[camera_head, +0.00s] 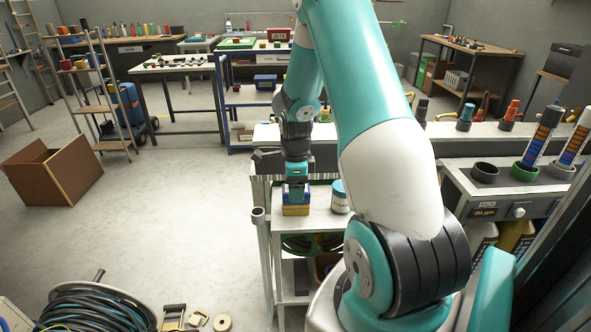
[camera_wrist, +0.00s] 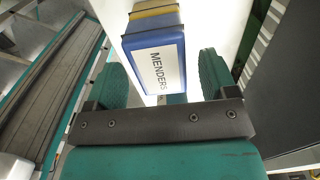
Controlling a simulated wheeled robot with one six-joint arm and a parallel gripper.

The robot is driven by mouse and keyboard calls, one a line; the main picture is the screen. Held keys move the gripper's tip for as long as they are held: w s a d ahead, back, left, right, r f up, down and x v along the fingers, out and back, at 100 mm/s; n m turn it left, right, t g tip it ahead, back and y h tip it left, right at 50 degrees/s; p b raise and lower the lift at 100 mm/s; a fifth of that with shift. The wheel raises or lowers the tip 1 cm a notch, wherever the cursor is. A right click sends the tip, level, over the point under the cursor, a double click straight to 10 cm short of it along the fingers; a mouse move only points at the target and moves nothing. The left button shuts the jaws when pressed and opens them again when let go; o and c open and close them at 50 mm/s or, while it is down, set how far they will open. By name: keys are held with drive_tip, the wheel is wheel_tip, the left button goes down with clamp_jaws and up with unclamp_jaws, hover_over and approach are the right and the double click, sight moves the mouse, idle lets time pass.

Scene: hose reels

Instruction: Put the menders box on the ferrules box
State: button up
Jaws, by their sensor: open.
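The menders box (camera_head: 296,198) is blue. In the wrist view the menders box (camera_wrist: 157,66) shows a white label reading MENDERS. A yellow box (camera_head: 296,210), probably the ferrules box, is directly below it in the head view. The yellow box (camera_wrist: 153,18) also shows beyond it in the wrist view; I see no label on it. The blue box appears to rest on the yellow one. My gripper (camera_head: 296,189) is above the stack. In the wrist view my gripper (camera_wrist: 160,72) is open, its teal fingers on either side of the blue box with visible gaps.
A white jar (camera_head: 340,198) stands just right of the stack on the white shelf (camera_head: 318,222). A counter with dark and green cups (camera_head: 525,171) is at right. An open cardboard box (camera_head: 52,172) and a hose reel (camera_head: 95,308) are on the floor at left.

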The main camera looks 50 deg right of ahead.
wheel_tip(320, 180, up, 11)
drive_tip(key=b, duration=0.1)
drive_tip(key=w+a+r+n, duration=0.1)
drive_tip(key=a+r+n, duration=0.3)
drive_tip(key=a+n, duration=0.8)
drive_tip(key=s+a+r+n+y, duration=0.2)
drive_tip(key=s+a+n, duration=0.6)
drive_tip(key=a+n, duration=0.3)
drive_tip(key=s+a+r+n+y, duration=0.2)
drive_tip(key=s+a+r+n, duration=0.1)
drive_tip(key=s+a+n, duration=0.6)
drive_tip(key=a+n, duration=0.3)
drive_tip(key=a, duration=0.3)
drive_tip(key=shift+d, duration=0.1)
